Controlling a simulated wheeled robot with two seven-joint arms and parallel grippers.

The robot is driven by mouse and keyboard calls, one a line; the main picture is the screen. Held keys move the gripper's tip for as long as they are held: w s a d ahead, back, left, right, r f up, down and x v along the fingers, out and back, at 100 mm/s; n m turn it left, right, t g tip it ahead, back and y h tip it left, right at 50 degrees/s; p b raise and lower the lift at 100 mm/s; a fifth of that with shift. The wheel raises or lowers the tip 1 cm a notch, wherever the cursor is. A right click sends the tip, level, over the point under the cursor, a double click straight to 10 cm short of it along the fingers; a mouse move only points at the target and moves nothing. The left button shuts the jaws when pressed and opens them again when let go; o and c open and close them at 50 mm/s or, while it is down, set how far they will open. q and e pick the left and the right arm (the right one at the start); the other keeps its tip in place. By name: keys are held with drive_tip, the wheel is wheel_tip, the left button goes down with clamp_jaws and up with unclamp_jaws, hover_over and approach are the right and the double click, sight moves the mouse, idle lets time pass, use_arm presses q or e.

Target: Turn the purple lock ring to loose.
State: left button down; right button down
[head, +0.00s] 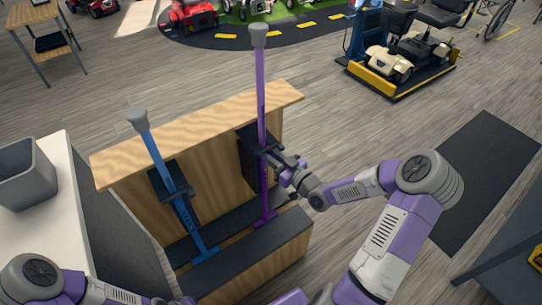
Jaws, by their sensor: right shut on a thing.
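An upright purple pole (261,95) with a grey cap stands in a dark holder on the wooden stand (215,110). Its lock ring is around the pole near the dark holder, where my gripper hides it, so I cannot tell its turn. My right gripper (282,164) reaches in from the right and is shut at the purple pole's ring height, seemingly on the lock ring. My left arm lies along the bottom left edge. Its gripper (184,301) is barely in the picture and its jaws do not show clearly.
A blue pole (160,160) with a grey cap leans in its own holder left of the purple one. A grey bin (27,175) stands on a white counter (55,225) at the left. Scooters (405,55) stand at the back. The floor right of the stand is open.

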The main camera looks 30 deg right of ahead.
drive_tip(key=shift+w+d+n+g+y+p, duration=0.35)
drive_tip(key=shift+n+g+y, duration=0.9)
drive_tip(key=shift+y, duration=0.45)
drive_tip(key=shift+w+d+n+g+y+p, duration=0.25)
drive_tip(key=shift+d+n+g+y, duration=0.25)
drive_tip(key=shift+n+g+y, duration=0.8)
drive_tip(key=shift+w+d+n+g+y+p, duration=0.35)
drive_tip(key=shift+n+g+y, duration=0.5)
drive_tip(key=shift+n+y, duration=0.95)
drive_tip(key=shift+g+y, duration=0.3)
drive_tip(key=shift+y, duration=0.2)
drive_tip(key=shift+m, duration=0.25)
drive_tip(key=c, duration=1.1)
unclamp_jaws()
drive_tip(key=shift+d, duration=0.1)
drive_tip(key=shift+s+d, duration=0.1)
